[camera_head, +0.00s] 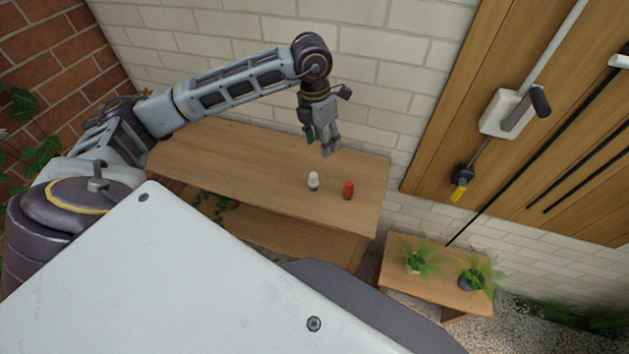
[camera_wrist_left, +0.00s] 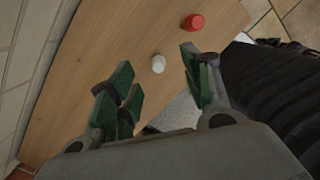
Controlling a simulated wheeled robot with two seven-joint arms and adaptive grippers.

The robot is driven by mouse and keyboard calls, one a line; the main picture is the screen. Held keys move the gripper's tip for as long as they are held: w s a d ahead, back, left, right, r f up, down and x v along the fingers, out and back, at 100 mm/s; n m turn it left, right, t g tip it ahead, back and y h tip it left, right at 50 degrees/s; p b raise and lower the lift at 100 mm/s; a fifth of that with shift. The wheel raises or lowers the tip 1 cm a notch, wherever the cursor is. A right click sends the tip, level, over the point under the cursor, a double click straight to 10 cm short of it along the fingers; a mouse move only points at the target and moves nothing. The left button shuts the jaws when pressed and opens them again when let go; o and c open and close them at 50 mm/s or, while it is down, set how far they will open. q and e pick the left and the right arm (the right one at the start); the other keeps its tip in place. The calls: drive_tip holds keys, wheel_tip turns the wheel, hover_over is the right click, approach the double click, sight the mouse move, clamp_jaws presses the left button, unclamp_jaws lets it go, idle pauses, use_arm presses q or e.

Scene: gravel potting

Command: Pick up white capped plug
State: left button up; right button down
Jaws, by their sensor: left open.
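The white capped plug (camera_head: 313,181) stands on the wooden bench top near its right end. A red capped plug (camera_head: 348,190) stands just to its right. My left gripper (camera_head: 329,150) hangs above the bench, above and behind the white plug in the head view, and touches neither plug. In the left wrist view the white plug (camera_wrist_left: 158,64) lies between the lines of the open green-padded fingers (camera_wrist_left: 160,85), beyond their tips. The red plug (camera_wrist_left: 194,22) is farther off there, near the bench edge. My right gripper is not in view.
The bench (camera_head: 255,165) is otherwise clear on top, with a white brick wall behind it. A low table (camera_head: 440,289) with two potted plants stands at the right. A wooden wall panel (camera_head: 450,150) holds a switch box (camera_head: 500,113) and dark rods.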

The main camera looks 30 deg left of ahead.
use_arm(q)
drive_tip(key=shift+s+a+f+n+g+y, duration=0.1)
drive_tip(key=shift+s+a+n+g+y, duration=0.45)
drive_tip(key=shift+s+a, duration=0.4)
hover_over(312, 174)
wheel_tip(312, 174, down, 7)
drive_tip(key=shift+w+r+p, duration=0.1)
drive_tip(key=shift+p, duration=0.35)
drive_tip(key=shift+f, duration=0.9)
drive_tip(key=shift+f, duration=0.15)
